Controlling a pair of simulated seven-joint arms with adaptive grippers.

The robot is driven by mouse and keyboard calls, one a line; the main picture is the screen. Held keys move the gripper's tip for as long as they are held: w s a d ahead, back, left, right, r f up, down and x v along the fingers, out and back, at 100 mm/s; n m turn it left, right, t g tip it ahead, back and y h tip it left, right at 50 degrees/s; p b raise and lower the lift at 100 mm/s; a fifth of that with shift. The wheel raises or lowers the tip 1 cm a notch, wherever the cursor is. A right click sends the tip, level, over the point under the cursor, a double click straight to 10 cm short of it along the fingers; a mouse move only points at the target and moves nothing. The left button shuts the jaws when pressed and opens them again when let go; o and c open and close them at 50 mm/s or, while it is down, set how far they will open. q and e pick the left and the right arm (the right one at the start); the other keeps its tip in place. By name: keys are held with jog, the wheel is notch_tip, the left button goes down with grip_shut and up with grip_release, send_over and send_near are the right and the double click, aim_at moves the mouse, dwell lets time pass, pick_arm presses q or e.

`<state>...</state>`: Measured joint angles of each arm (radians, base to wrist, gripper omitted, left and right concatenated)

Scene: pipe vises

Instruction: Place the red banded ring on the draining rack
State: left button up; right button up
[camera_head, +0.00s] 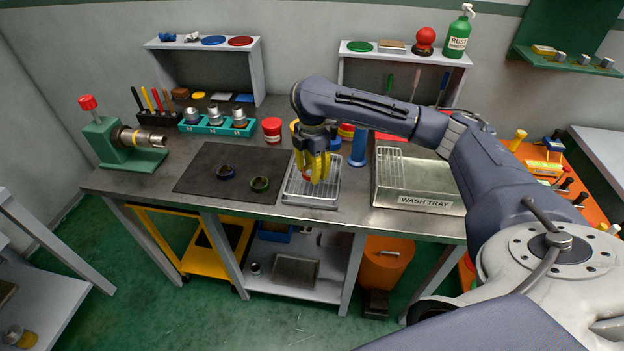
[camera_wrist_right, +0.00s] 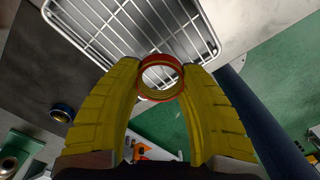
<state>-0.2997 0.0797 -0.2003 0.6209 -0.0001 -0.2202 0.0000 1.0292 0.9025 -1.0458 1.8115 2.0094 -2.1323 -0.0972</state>
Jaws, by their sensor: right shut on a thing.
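My right gripper (camera_head: 313,177) has yellow fingers and points down over the draining rack. It is shut on the red banded ring, whose red edge (camera_wrist_right: 161,60) shows between the fingertips in the right wrist view (camera_wrist_right: 160,78). In the head view the fingers mostly hide the ring. The draining rack (camera_head: 327,198) is a wire grid on a shallow metal tray at the bench's front edge; its bars and rim also show in the right wrist view (camera_wrist_right: 60,18). I cannot tell how large the gap between ring and rack is. My left gripper is not in view.
The wash tray (camera_head: 420,201) stands to the right. A red pot (camera_head: 272,130) and a blue cylinder (camera_head: 358,147) stand behind.

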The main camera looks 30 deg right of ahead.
jog(key=shift+f, duration=1.8)
jog(key=shift+f, duration=0.15)
jog(key=o, duration=1.2)
notch_tip(320, 180, up, 12)
